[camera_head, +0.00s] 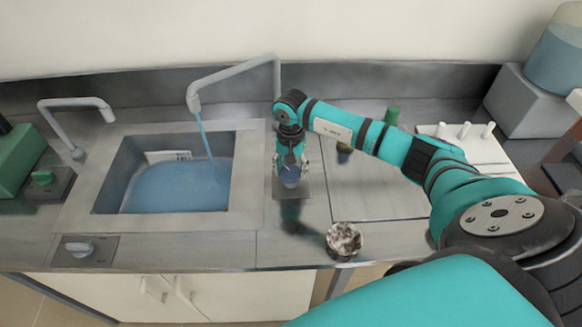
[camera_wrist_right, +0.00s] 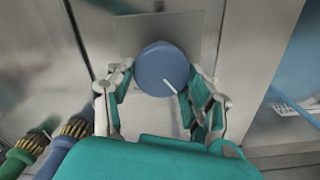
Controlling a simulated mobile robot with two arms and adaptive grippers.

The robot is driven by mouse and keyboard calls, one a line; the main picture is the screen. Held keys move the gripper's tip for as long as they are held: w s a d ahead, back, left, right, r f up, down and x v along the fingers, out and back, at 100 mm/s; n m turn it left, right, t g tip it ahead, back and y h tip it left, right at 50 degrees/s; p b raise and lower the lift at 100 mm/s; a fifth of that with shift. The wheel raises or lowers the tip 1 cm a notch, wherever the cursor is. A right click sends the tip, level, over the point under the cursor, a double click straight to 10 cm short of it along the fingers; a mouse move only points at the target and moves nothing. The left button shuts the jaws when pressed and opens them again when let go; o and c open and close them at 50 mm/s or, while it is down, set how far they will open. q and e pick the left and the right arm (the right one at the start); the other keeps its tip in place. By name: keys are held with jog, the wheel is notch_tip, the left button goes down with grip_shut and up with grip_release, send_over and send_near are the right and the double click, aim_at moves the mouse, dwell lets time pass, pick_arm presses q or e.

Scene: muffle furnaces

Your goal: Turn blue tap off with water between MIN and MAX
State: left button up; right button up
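The blue tap knob (camera_head: 290,177) sits on a metal plate right of the sink. It is also in the right wrist view (camera_wrist_right: 160,66), with a white pointer line toward its lower right. My right gripper (camera_head: 290,168) is over the knob with its fingers (camera_wrist_right: 163,85) apart on either side; I cannot tell whether they touch it. Water runs from the tall tap (camera_head: 194,98) into the sink (camera_head: 243,170), which holds blue water (camera_head: 175,190). A white level label (camera_head: 167,156) is on the back wall, its marks too small to read. My left gripper is out of view.
A second tap (camera_head: 75,102) at left shows no water, with a grey knob (camera_head: 79,249) in front. A cup with mottled contents (camera_head: 344,238) stands near the front edge. A white peg rack (camera_head: 475,150) is at right.

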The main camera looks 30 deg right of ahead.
jog(key=c, duration=0.4)
